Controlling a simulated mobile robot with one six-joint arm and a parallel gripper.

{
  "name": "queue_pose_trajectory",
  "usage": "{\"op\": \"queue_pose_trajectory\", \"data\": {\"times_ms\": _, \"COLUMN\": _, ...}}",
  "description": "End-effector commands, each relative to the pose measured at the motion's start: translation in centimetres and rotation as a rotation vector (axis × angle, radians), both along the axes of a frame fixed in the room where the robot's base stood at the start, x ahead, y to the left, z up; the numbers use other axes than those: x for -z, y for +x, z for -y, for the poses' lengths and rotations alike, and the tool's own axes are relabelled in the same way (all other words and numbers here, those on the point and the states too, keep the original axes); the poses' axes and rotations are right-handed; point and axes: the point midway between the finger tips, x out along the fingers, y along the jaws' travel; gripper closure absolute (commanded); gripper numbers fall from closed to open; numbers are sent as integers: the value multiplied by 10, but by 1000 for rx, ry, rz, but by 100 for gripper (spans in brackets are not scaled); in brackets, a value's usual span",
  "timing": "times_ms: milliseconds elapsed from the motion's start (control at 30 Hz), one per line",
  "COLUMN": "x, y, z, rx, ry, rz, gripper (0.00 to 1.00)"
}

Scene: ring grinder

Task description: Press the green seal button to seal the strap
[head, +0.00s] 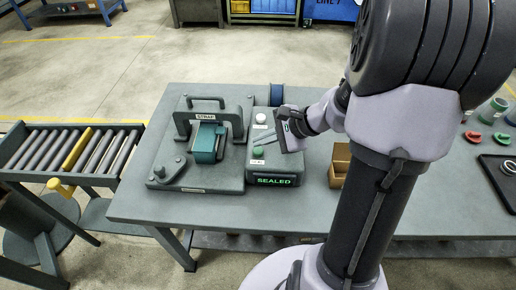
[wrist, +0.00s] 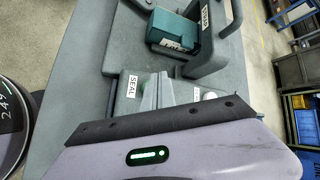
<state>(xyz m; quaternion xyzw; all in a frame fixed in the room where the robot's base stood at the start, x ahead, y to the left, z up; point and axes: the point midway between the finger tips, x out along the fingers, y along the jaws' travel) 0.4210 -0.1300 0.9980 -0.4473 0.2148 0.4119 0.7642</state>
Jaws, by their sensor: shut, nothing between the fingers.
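The green seal button (head: 258,152) is on top of the grey control box (head: 291,166), near its front. The box's front display (head: 274,181) reads "SEALED" in green letters. My gripper (head: 256,139) is shut and empty over the box top, its fingertips close to the button; contact cannot be told. In the wrist view my shut fingers (wrist: 157,92) point at the box beside the SEAL label (wrist: 132,86), and the green button is not visible there. A teal block (head: 207,143) sits in the strap machine (head: 176,169); the strap itself is hard to make out.
A white button (head: 261,118) stands farther back on the box. A cardboard box (head: 340,158) is to the right, near my arm. A roller conveyor (head: 62,153) adjoins the table on the left. A dark tray (head: 496,163) and coloured rings (head: 473,135) lie at the far right.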

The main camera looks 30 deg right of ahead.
Motion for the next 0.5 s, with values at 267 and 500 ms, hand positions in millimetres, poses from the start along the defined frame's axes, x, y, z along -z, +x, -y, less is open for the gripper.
{"op": "queue_pose_trajectory", "data": {"times_ms": 267, "x": -31, "y": 0, "z": 0, "rx": 0, "ry": -1, "rz": 1, "gripper": 100}}
{"op": "queue_pose_trajectory", "data": {"times_ms": 500, "x": -50, "y": 0, "z": 0, "rx": 0, "ry": -1, "rz": 0, "gripper": 100}}
